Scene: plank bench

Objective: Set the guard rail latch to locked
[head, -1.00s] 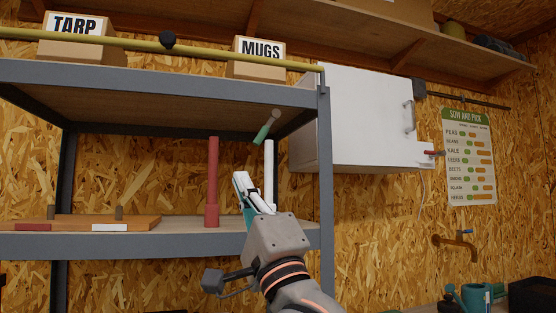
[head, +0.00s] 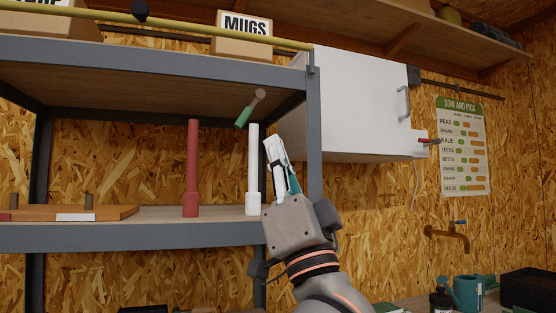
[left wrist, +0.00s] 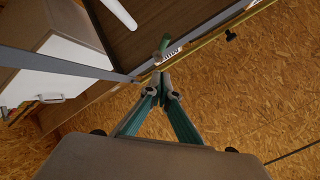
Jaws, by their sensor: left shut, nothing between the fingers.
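The yellow guard rail (head: 180,30) runs along the top front of the grey metal shelf. A short lever with a green grip (head: 243,118) and a grey end slants below the upper deck near the right post; I cannot tell for sure that it is the latch. In the left wrist view the green grip (left wrist: 165,42) shows just beyond the fingertips. My left gripper (head: 270,142) is shut and empty, pointing up, below and right of the lever and apart from it. It also shows in the left wrist view (left wrist: 160,84). My right gripper is not in view.
A red post (head: 192,165) and a white post (head: 253,165) stand on the lower shelf, the white one close left of my gripper. A wooden board (head: 110,213) lies left of them. A white cabinet (head: 365,105) hangs right of the shelf's grey upright (head: 314,130).

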